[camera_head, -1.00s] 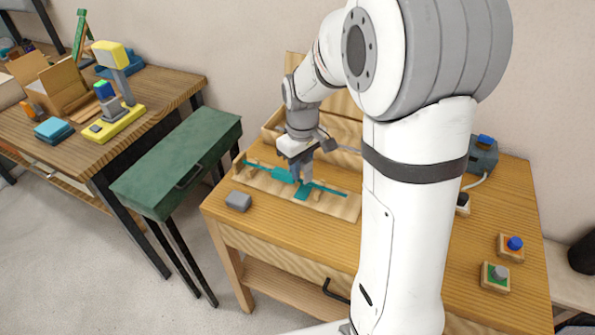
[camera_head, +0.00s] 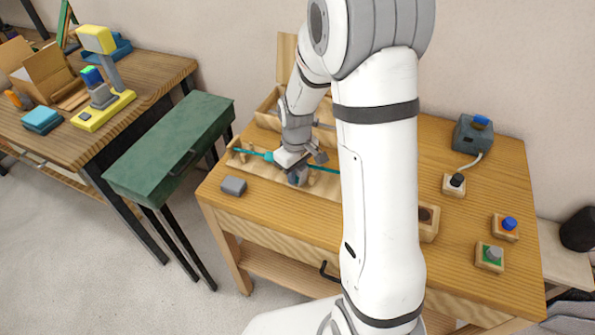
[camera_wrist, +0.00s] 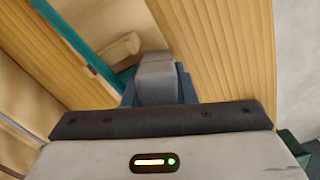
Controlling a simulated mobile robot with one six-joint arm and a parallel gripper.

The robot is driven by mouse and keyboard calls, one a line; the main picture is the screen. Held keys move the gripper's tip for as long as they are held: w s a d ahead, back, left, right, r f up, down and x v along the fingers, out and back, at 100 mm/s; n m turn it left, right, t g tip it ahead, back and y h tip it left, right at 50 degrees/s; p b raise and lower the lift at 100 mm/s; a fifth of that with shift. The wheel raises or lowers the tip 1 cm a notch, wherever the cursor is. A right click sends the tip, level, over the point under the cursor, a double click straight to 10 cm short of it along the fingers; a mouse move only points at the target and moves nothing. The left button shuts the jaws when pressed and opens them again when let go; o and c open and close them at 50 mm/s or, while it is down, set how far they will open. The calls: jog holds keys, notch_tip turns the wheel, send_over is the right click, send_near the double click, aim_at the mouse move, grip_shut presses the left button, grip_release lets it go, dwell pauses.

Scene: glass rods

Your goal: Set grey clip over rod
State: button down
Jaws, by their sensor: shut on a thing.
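A teal rod (camera_head: 325,169) lies along a long wooden tray (camera_head: 322,184) on the wooden table. It also shows in the wrist view (camera_wrist: 82,50), running diagonally at the upper left. My gripper (camera_head: 297,172) is low at the middle of the rod, pointing down. It is shut on a blue-grey piece (camera_head: 300,179), which looks like the grey clip. In the wrist view, blue-grey sides show around the grey block at my gripper's end (camera_wrist: 157,78). Whether the piece touches the rod is hidden. A separate grey block (camera_head: 233,186) lies on the table left of the tray.
An open wooden box (camera_head: 268,105) stands behind the tray. A grey box with a blue top (camera_head: 474,134) and small button blocks (camera_head: 506,227) stand at the right. A green bench (camera_head: 170,150) is left of the table. The table's front left is mostly clear.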

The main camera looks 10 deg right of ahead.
jog(key=shift+f+b, duration=0.5)
jog(key=shift+s, duration=0.1)
jog(key=c, duration=1.5)
grip_release()
jog(key=shift+f, duration=0.1)
jog(key=shift+o, duration=0.2)
jog(key=shift+s, duration=0.1)
